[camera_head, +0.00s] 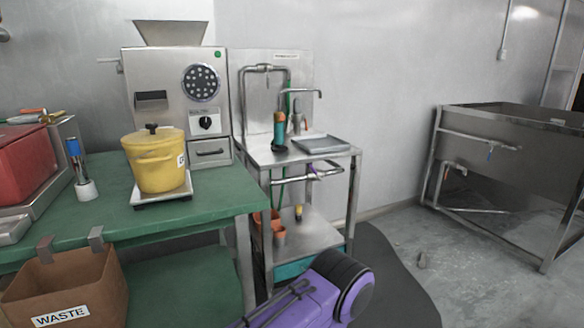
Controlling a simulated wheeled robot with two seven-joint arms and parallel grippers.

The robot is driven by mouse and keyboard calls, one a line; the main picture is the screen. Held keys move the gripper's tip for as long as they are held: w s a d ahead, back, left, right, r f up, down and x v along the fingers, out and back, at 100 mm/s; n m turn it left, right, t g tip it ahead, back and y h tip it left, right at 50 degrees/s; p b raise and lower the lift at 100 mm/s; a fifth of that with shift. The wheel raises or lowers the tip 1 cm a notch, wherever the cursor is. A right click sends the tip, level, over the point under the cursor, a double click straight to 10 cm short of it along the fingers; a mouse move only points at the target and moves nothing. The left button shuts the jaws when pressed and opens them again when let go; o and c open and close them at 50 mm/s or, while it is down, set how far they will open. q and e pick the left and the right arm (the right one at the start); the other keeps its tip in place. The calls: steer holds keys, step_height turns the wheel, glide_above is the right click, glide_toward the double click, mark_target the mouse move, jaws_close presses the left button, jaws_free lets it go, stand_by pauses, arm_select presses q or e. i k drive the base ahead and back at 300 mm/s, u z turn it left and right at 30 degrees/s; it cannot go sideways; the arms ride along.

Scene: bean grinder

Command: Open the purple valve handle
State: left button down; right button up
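The purple valve handle (313,171) is small. It sits on a metal pipe under the top of the steel sink stand (258,157), near the middle of the view. Its exact angle is too small to tell. Neither of my grippers shows. A purple and black link that looks like part of my own arm (312,298) rises at the bottom middle, apart from the handle in the picture.
A green table (220,190) at left bears a grinder (178,60), a yellow pot (152,172) and a red box (22,168). A waste box (75,285) hangs at its front edge. A steel basin (500,180) stands at right. Open floor (400,235) lies between.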

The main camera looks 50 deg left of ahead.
mark_target(309, 165)
steer(key=u, duration=0.85)
steer(key=i, duration=0.45)
